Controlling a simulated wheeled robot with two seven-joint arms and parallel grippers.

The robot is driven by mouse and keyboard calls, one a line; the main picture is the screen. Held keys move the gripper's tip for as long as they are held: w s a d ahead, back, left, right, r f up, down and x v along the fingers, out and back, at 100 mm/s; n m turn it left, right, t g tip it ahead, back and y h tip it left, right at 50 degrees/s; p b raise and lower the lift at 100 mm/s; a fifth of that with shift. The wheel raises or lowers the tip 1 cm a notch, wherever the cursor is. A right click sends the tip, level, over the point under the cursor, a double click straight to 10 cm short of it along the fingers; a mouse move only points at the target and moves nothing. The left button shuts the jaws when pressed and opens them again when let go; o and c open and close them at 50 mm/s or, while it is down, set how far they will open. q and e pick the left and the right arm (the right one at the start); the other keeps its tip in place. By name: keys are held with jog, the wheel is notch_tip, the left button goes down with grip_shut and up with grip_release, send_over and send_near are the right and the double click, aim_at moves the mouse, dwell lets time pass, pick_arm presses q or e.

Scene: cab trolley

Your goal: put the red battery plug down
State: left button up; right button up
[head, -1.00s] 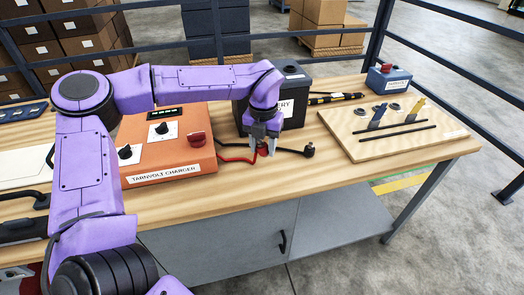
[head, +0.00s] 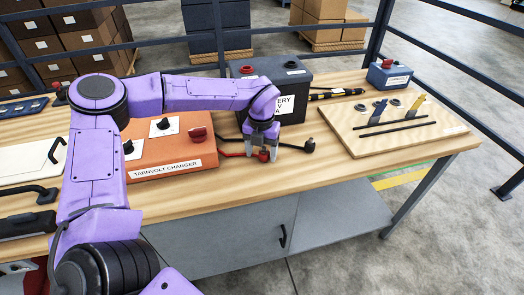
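The red battery plug (head: 264,156) is at the wooden bench top, at the end of a red cable (head: 232,154) that runs from the charger side. My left gripper (head: 262,154) points down around it, with a finger on either side. The fingers look spread wider than the plug, so the gripper seems open. The plug looks to rest on the bench, though the fingers partly hide it. The black battery plug (head: 309,146) lies on the bench to the right on its black cable. My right gripper is not in view.
The orange charger (head: 165,157) stands left of the gripper. The dark battery (head: 292,88) stands just behind it. A wooden board with tools (head: 390,138) lies to the right, with a blue box (head: 389,75) behind it. Bare bench (head: 300,172) is free in front.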

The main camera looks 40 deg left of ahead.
pick_arm(q)
jog(key=shift+r, duration=0.15)
notch_tip(320, 180, up, 12)
jog(key=shift+b, duration=0.35)
